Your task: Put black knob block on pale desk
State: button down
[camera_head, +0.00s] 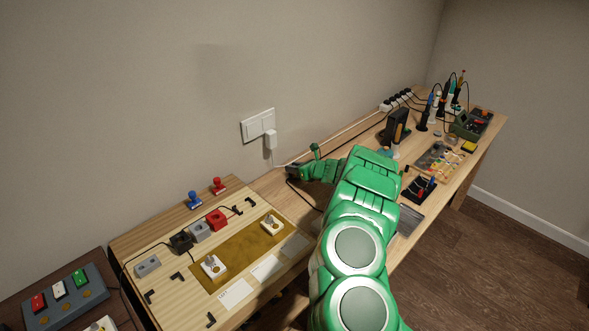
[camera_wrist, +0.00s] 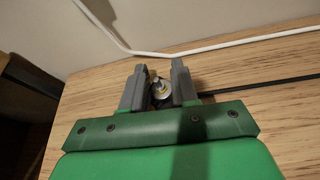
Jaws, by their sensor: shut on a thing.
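My gripper (camera_wrist: 158,84) is shut on a small dark thing with a silver round top (camera_wrist: 159,92), which looks like the black knob block. The fingers hide most of its sides. In the head view my gripper (camera_head: 291,169) is low over the pale desk (camera_head: 270,184), close to the wall. The held thing is too small to make out there. The wood of the pale desk (camera_wrist: 235,70) also lies beneath the fingers in the wrist view. I cannot tell whether the held block touches the desk.
A wooden board (camera_head: 135,243) with several small blocks and two stamp-like handles lies at the left. A dark cord (camera_wrist: 265,87) runs right. Tools and trays crowd the desk's far right.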

jog(key=shift+f, duration=0.3)
jog(key=c, duration=0.9)
grip_release()
jog(key=shift+o, duration=0.2)
